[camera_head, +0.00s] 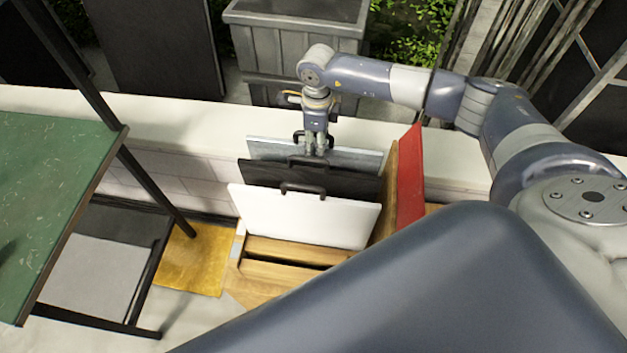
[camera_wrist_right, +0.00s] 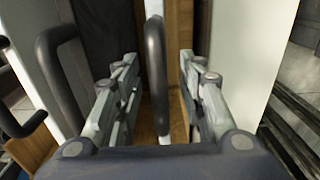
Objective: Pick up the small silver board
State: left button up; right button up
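The small silver board (camera_head: 352,157) stands upright at the back of a row of boards in a wooden rack (camera_head: 275,252). It is grey, with a dark handle on its top edge. My right gripper (camera_head: 317,150) points down over this handle. In the right wrist view, the right gripper (camera_wrist_right: 157,68) is open, with a dark handle (camera_wrist_right: 156,90) between its fingers and a gap on either side. The gripper hides part of the board and its handle in the head view. My left gripper is not in view.
A black board (camera_head: 345,182) and a white board (camera_head: 305,217), each with a dark handle, stand in front of the silver one. A red board (camera_head: 411,178) leans at the right. A low pale wall (camera_head: 205,125) runs behind. A green-topped table (camera_head: 60,185) is at the left.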

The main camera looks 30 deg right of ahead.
jog(key=shift+f, duration=0.9)
jog(key=shift+c, duration=0.8)
grip_shut()
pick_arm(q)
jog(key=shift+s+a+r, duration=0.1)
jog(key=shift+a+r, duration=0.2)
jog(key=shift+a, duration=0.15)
pick_arm(e)
jog(key=shift+r, duration=0.1)
jog(key=shift+w, duration=0.1)
